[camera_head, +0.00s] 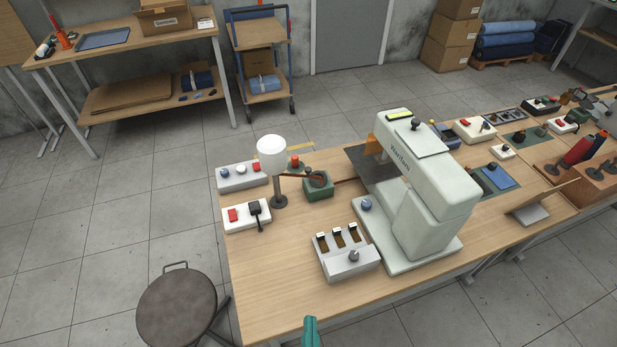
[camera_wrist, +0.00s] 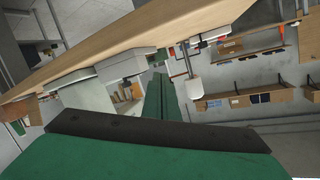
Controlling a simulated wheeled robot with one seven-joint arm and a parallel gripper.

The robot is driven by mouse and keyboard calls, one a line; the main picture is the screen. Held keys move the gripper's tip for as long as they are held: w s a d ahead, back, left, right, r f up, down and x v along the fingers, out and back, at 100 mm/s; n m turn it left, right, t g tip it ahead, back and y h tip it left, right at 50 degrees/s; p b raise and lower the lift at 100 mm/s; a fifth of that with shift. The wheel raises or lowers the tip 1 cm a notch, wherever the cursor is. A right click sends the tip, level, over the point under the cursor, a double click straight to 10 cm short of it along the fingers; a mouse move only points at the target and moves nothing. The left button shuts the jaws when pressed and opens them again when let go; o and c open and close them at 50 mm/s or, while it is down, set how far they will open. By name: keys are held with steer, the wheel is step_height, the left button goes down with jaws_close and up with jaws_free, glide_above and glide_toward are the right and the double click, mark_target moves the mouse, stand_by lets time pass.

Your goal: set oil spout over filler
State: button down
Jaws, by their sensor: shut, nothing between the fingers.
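A white rounded cup (camera_head: 272,153) stands on a dark post at the left of the workbench. A thin dark arm, perhaps the oil spout (camera_head: 294,174), reaches right from near the post. Its end is close to a green block with a round dark top (camera_head: 318,186), perhaps the filler; I cannot tell whether the end is over it. The white cup also shows upside down in the wrist view (camera_wrist: 194,88). My gripper (camera_head: 311,325) is at the bench's front edge, well apart from these. Its green fingers (camera_wrist: 160,97) are shut and empty.
A large pale press machine (camera_head: 427,185) stands right of the green block. A white box with several slots (camera_head: 345,262) sits nearer me. White switch boxes (camera_head: 243,175) stand left of the post. A round stool (camera_head: 177,305) is at the left. The bench's front left is clear.

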steer(key=w+d+r+m, duration=0.1)
steer(key=w+r+m, duration=0.2)
steer(key=w+m, duration=0.55)
steer(key=m, duration=0.4)
glide_toward(309, 172)
steer(key=shift+y, duration=0.4)
steer(key=x, duration=0.5)
steer(key=shift+w+d+f, duration=0.1)
steer(key=shift+w+f, duration=0.05)
steer(key=shift+w, duration=0.25)
steer(key=shift+w+d+f, duration=0.1)
steer(key=shift+w+d, duration=0.05)
steer(key=shift+w, duration=0.15)
steer(key=shift+w+d, duration=0.2)
steer(key=shift+w, duration=0.6)
steer(key=shift+w+d, duration=0.2)
steer(key=shift+w, duration=0.65)
steer(key=shift+w+d, duration=0.2)
steer(key=shift+w, duration=0.6)
